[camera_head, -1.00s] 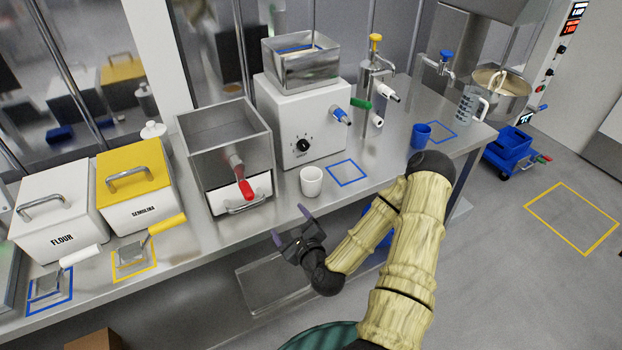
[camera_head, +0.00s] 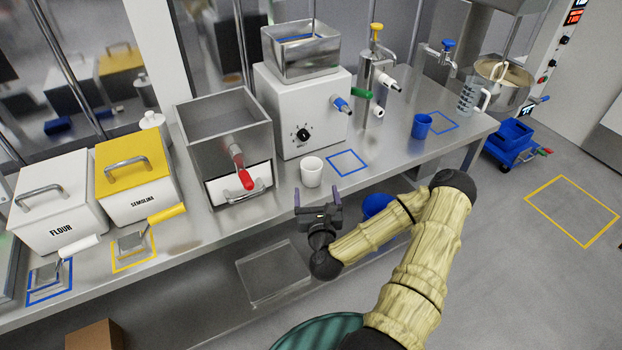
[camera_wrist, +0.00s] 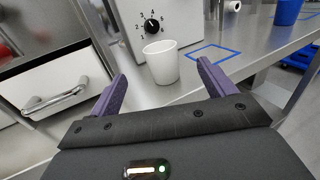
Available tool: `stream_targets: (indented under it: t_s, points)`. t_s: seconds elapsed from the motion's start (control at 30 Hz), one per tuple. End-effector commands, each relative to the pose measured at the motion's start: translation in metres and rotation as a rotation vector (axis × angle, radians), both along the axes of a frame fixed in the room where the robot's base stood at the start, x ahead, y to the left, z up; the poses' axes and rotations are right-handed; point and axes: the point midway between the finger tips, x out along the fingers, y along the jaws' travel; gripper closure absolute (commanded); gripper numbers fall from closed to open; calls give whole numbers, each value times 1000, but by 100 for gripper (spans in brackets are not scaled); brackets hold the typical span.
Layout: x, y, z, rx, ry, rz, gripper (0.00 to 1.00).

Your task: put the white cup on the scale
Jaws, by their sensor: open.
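The white cup (camera_head: 311,172) stands upright on the steel counter, in front of the white machine with a dial and left of a blue outlined square. My gripper (camera_head: 317,197) is open and empty at the counter's front edge, just in front of the cup and pointing toward it. In the wrist view the cup (camera_wrist: 161,63) shows between and beyond the two purple fingers, apart from them. I cannot make out which thing is the scale.
The white machine (camera_head: 290,130) stands behind the cup. A steel box with a red handle (camera_head: 246,179) is to its left. The blue outlined square (camera_head: 347,163) is bare. A blue cup (camera_head: 421,126) stands farther right.

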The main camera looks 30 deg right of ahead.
Motion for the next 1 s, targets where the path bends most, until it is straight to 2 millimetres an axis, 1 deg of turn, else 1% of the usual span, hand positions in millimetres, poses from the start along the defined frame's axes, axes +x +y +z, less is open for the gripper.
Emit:
stream_targets:
  t_s: [0.03, 0.47, 0.77, 0.8, 1.0]
  points:
    - [2, -1, -5, -2, -2, 0, 18]
    - [14, -7, -5, -1, -3, -2, 18]
    - [19, -6, -5, -1, -1, 4, 18]
    - [27, -10, -3, -4, -3, 1, 18]
    - [60, -22, 2, -2, 0, 2, 18]
